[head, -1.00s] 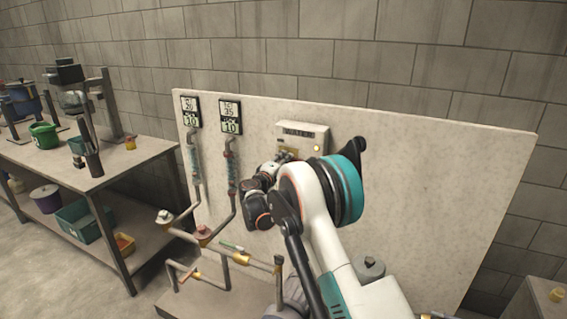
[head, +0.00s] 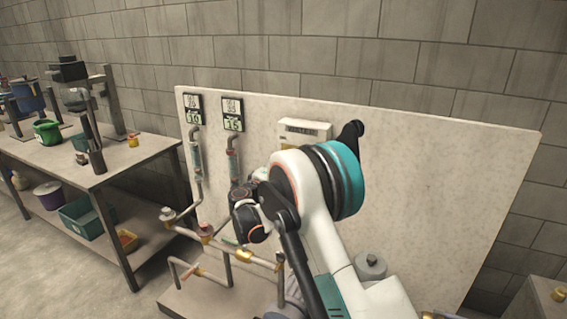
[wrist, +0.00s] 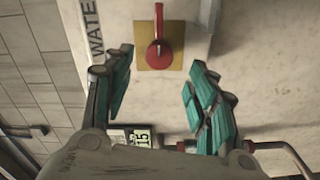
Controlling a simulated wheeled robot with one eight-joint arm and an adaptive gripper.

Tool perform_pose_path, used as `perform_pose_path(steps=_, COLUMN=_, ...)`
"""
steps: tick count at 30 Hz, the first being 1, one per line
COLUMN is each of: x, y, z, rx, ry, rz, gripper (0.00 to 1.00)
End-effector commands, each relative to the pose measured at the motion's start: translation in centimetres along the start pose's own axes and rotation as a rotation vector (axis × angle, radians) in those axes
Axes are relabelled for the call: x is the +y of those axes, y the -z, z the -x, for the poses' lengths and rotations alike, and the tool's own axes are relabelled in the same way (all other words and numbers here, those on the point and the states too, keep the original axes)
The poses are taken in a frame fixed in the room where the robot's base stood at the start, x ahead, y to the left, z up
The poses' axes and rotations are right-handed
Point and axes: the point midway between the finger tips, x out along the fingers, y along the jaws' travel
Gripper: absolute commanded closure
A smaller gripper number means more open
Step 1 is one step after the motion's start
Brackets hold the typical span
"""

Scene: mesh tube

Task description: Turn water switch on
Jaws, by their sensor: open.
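The water switch (wrist: 157,50) is a red lever on a yellow plate, seen at the top middle of the wrist view. It is set in a pale box marked "WATER", the water box (head: 305,129), mounted on the panel in the head view. My gripper (wrist: 160,75) is open, with its teal-padded fingers spread to the left and right below the switch in the picture. Nothing is between the fingers, and they look apart from the lever. In the head view my arm hides the lower part of the box and the gripper's fingertips.
Left of the box, two small displays (head: 232,114) hang above pipes with valves (head: 206,229). A pale panel (head: 440,180) backs them. A metal workbench (head: 110,172) with bins stands at the left. The panel right of my arm is bare.

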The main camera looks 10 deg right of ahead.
Motion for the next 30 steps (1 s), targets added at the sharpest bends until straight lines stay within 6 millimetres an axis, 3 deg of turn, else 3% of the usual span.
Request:
perform_pose_path(steps=4, x=0.0, y=0.1, z=2.8, rx=0.002, ry=0.001, rz=0.0, gripper=0.47)
perform_pose_path(steps=10, x=0.0, y=0.0, z=4.8, rx=0.0, ry=0.0, rz=0.0, gripper=0.47)
perform_pose_path(steps=23, x=0.1, y=-0.1, z=5.2, rx=-0.002, ry=0.003, rz=-0.002, gripper=0.47)
perform_pose_path(steps=26, x=1.0, y=-0.7, z=5.1, rx=-0.013, ry=0.023, rz=-0.014, gripper=0.47)
perform_pose_path(steps=30, x=3.8, y=-2.9, z=5.3, rx=-0.05, ry=0.092, rz=-0.056, gripper=0.47)
